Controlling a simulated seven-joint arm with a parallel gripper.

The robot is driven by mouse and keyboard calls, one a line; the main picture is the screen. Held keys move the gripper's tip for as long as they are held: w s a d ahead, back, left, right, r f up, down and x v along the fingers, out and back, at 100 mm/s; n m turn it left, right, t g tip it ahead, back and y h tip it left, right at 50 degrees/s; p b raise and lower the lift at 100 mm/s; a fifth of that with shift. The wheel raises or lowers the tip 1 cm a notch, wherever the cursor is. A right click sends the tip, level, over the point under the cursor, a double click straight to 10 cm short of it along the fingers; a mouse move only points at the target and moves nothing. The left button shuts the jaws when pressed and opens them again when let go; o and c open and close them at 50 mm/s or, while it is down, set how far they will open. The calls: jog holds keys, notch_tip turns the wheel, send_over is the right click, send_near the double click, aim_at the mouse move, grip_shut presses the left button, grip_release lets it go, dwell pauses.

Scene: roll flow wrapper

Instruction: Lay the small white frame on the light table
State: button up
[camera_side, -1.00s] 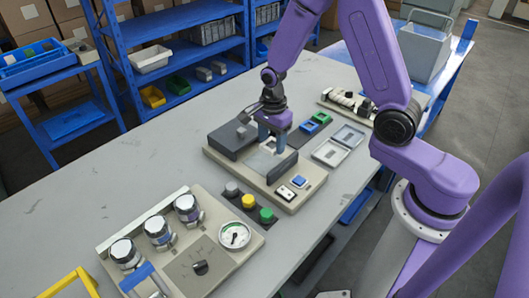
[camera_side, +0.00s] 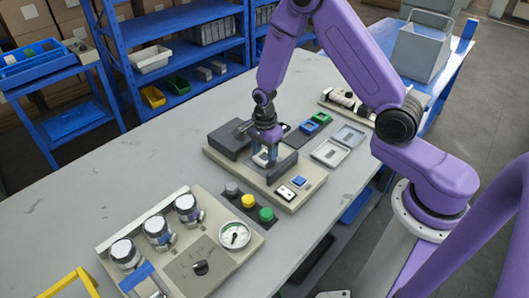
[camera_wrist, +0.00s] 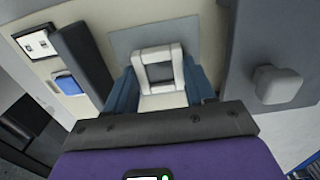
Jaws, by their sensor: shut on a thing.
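The small white frame (camera_wrist: 146,55) is a rounded square ring with a dark opening. My gripper (camera_wrist: 160,92) is shut on it, with a blue finger on each side. In the side view my gripper (camera_side: 265,157) points down over the beige machine base, and the white frame (camera_side: 261,154) shows partly between the fingers. A flat grey panel, which looks like the light table (camera_wrist: 124,40), lies under the frame in the wrist view. The frame is over this panel; I cannot tell whether it touches it. My fingers hide most of the panel in the side view.
A dark upright bar (camera_side: 283,168) and a dark grey block (camera_side: 230,140) flank the panel closely. Small blue (camera_side: 308,127) and green (camera_side: 321,117) frames and a grey two-part tray (camera_side: 338,146) lie to the right. Buttons (camera_side: 248,201) and a gauge panel (camera_side: 185,255) stand nearer.

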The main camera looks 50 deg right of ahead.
aim_at(264, 158)
jog(key=shift+f, duration=0.15)
jog(key=o, duration=1)
notch_tip(264, 158, up, 12)
jog(key=shift+r, duration=0.2)
